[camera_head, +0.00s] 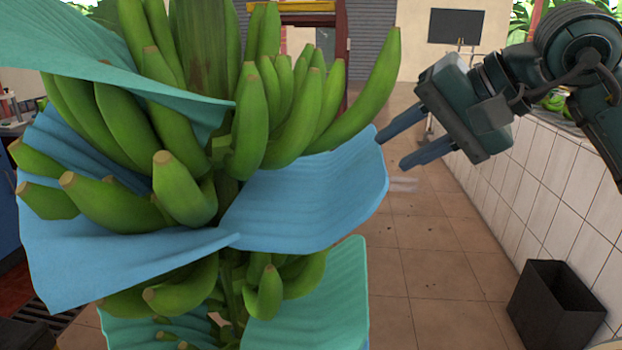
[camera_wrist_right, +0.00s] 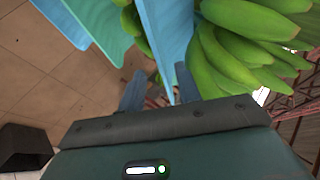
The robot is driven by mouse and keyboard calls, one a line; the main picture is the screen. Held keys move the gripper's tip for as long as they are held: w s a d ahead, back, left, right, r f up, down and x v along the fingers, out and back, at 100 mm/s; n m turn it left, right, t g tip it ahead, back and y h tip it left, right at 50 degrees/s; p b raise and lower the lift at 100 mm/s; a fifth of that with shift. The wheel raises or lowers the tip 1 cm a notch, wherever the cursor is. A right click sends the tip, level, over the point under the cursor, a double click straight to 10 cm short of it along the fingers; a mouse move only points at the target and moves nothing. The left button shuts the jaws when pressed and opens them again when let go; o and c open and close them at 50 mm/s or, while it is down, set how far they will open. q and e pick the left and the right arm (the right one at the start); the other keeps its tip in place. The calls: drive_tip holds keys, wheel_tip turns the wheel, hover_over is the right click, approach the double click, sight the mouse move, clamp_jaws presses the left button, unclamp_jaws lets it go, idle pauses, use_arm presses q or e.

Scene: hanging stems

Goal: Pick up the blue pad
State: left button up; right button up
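A blue pad (camera_head: 310,195) sticks out to the right from between the tiers of a hanging banana bunch (camera_head: 270,110). Another blue sheet (camera_head: 95,235) lies on the left side of the bunch. My right gripper (camera_head: 392,152) is at the right edge of the blue pad, its two fingers apart. In the right wrist view the blue pad (camera_wrist_right: 168,40) reaches down between the fingers of the gripper (camera_wrist_right: 160,72). I cannot tell whether either finger touches it. My left gripper is not in view.
A teal pad (camera_head: 325,300) hangs below the blue one, and another (camera_head: 120,85) lies over the upper left bananas. A dark bin (camera_head: 557,305) stands on the tiled floor (camera_head: 440,270) by a white tiled wall (camera_head: 560,190). The floor between bunch and wall is clear.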

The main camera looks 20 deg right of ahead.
sight(364, 163)
drive_tip(key=p+x, duration=0.1)
drive_tip(key=x, duration=0.6)
drive_tip(key=shift+w+a+f, duration=0.1)
drive_tip(key=shift+w+f, duration=0.1)
drive_tip(key=shift+w, duration=0.15)
drive_tip(key=shift+c, duration=0.2)
clamp_jaws()
